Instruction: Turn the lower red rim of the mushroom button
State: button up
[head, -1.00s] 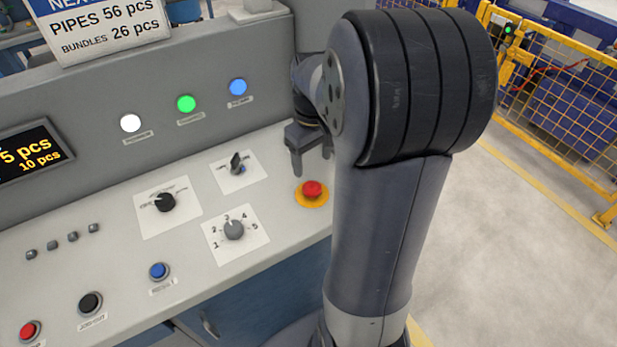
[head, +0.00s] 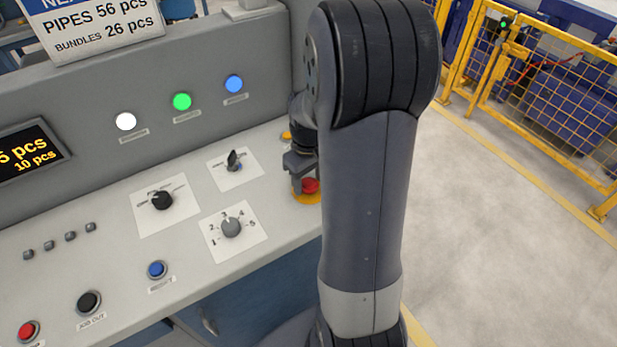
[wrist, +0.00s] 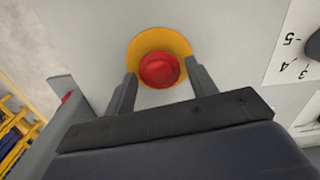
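The red mushroom button (head: 310,186) sits on a yellow round base (head: 306,199) near the right end of the grey console. In the wrist view the button (wrist: 160,70) shows from above, with the yellow base (wrist: 145,43) around it. My gripper (wrist: 162,77) is open, with one finger at the left and one at the right of the button. I cannot tell whether the fingers touch it. In the head view my gripper (head: 300,180) is down at the button and covers part of it. The button's lower rim cannot be made out separately.
A numbered grey dial (head: 231,227), a black selector knob (head: 162,200) and a small black switch (head: 233,160) are left of the button. A blue push button (head: 157,269) is nearer the front. The console's front edge is close to the button; a yellow mesh fence (head: 545,110) stands at right.

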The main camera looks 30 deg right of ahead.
jog(key=c, duration=0.7)
jog(key=shift+m+b, duration=0.3)
jog(key=shift+m, duration=3)
jog(key=o, duration=1)
